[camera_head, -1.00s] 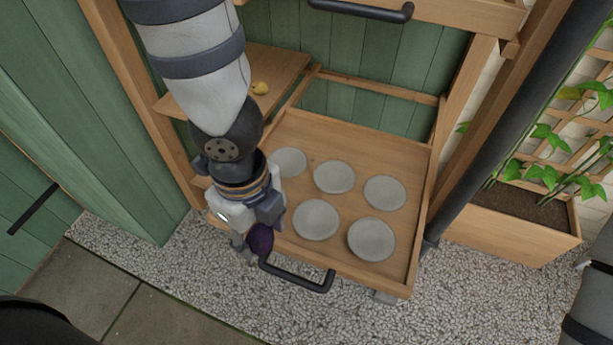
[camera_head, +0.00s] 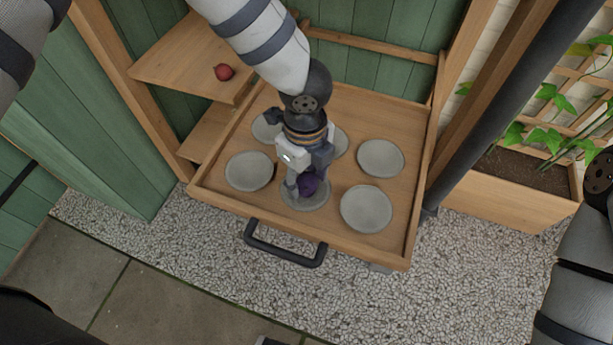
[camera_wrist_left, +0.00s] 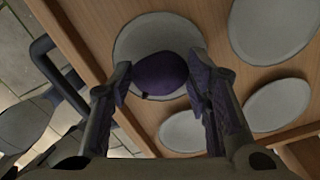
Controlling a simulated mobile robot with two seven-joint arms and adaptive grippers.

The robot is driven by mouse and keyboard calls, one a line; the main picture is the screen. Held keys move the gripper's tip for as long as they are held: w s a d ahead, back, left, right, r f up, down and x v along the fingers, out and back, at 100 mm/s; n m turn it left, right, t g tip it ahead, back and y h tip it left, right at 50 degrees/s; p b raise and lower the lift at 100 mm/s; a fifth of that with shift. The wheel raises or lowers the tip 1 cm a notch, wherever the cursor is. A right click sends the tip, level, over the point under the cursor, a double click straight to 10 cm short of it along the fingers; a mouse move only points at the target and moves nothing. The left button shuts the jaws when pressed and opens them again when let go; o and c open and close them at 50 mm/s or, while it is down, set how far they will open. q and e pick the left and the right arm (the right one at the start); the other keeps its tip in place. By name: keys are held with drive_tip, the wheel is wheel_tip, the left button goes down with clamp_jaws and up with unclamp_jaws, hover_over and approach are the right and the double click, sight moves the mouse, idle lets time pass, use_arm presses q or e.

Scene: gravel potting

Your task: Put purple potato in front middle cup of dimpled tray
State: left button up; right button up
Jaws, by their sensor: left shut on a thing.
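My left gripper (camera_head: 303,187) is shut on the purple potato (camera_head: 309,184), holding it over the front middle cup (camera_head: 303,205) of the dimpled wooden tray (camera_head: 335,247). In the left wrist view the potato (camera_wrist_left: 160,75) sits between the two fingers, with the pale grey cup (camera_wrist_left: 125,45) behind it. I cannot tell whether the potato touches the cup. The gripper hides part of the front middle cup and the back middle cup (camera_head: 341,143). My right gripper is not in view; only parts of my right arm show at the right edge.
The other cups look empty where visible, including the front left (camera_head: 249,171) and front right (camera_head: 366,208). A black handle (camera_head: 285,256) is on the tray's front. A planter (camera_head: 515,205) stands at right.

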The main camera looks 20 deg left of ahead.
sight(305, 177)
use_arm(q)
drive_tip(key=shift+f, duration=0.5)
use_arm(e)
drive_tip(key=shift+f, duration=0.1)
use_arm(q)
drive_tip(key=shift+f, duration=0.1)
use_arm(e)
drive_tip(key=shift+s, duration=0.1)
use_arm(q)
drive_tip(key=o, duration=1.3)
wheel_tip(305, 177, up, 12)
drive_tip(key=shift+r+p, duration=0.15)
drive_tip(key=shift+p, duration=0.7)
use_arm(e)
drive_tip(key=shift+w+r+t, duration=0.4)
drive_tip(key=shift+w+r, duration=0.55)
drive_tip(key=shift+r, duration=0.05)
